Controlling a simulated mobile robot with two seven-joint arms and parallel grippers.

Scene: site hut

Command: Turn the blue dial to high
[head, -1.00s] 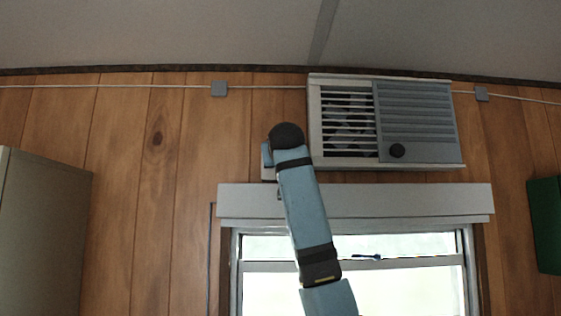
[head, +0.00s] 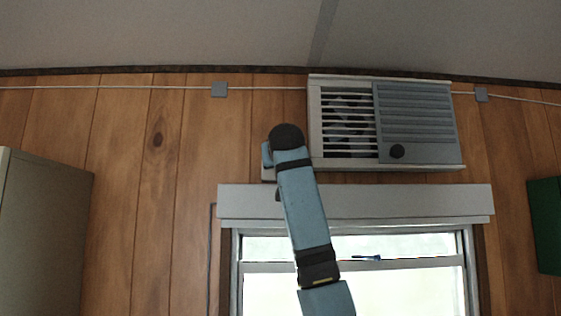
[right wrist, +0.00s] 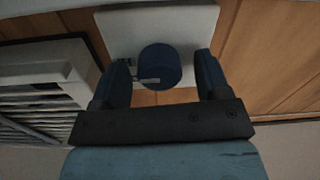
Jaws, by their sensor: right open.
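The blue dial (right wrist: 160,64) is a round knob on a pale square plate (right wrist: 122,30) on the wall, seen in the right wrist view. A thin light pointer mark shows on its near side. My right gripper (right wrist: 163,60) is open, with one finger on each side of the dial. I cannot tell whether either finger touches it. In the head view my right arm covers the dial, and only a sliver of the plate (head: 267,174) shows. No scale marks are legible. My left gripper is not in view.
A slatted wall unit (head: 418,125) with a black knob (head: 397,151) is just right of my arm. Below is a window with a white header (head: 420,202). A grey cabinet (head: 40,235) stands left and a green box (head: 547,225) hangs right.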

